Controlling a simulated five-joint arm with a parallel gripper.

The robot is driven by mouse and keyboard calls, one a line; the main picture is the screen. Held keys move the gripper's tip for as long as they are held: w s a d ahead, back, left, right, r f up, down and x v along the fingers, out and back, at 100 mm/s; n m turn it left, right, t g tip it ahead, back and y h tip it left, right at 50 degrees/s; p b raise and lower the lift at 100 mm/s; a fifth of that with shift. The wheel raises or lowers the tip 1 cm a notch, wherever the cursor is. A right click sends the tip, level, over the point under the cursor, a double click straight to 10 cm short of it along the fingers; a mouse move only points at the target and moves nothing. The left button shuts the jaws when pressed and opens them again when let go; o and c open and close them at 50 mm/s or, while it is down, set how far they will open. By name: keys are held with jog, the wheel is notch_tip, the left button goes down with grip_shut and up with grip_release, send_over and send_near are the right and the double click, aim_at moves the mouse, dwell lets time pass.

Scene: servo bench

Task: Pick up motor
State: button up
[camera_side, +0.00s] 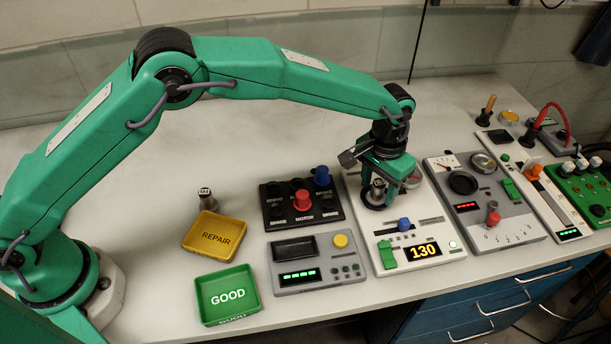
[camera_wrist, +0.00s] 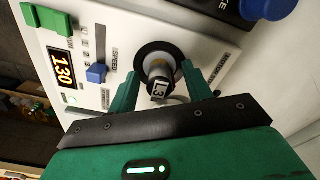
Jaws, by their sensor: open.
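In the side view the motor (camera_side: 378,187) shows under my gripper. My gripper (camera_side: 391,190) is over this panel, and its green fingers (camera_wrist: 160,88) lie on either side of the motor in the wrist view. The jaws are open. Whether a finger touches the motor I cannot tell. A second small metal cylinder (camera_side: 206,199) stands behind the yellow tray.
A yellow REPAIR tray (camera_side: 188,240) and a green GOOD tray (camera_side: 205,316) stand at the left. A black panel with red and blue knobs (camera_side: 275,222) and a grey tester (camera_side: 318,284) are left of the white panel. Grey instruments (camera_side: 520,232) stand close on its right.

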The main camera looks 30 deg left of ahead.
aim_at(381, 182)
grip_shut()
jog(key=shift+r, duration=0.15)
jog(key=shift+r, duration=0.5)
notch_tip(381, 182, up, 3)
jog(key=shift+r, duration=0.1)
jog(key=s+d+r, duration=0.5)
jog(key=s+r, duration=0.1)
jog(key=s, duration=0.4)
jog(key=shift+s+r, duration=0.3)
jog(key=shift+a, duration=0.1)
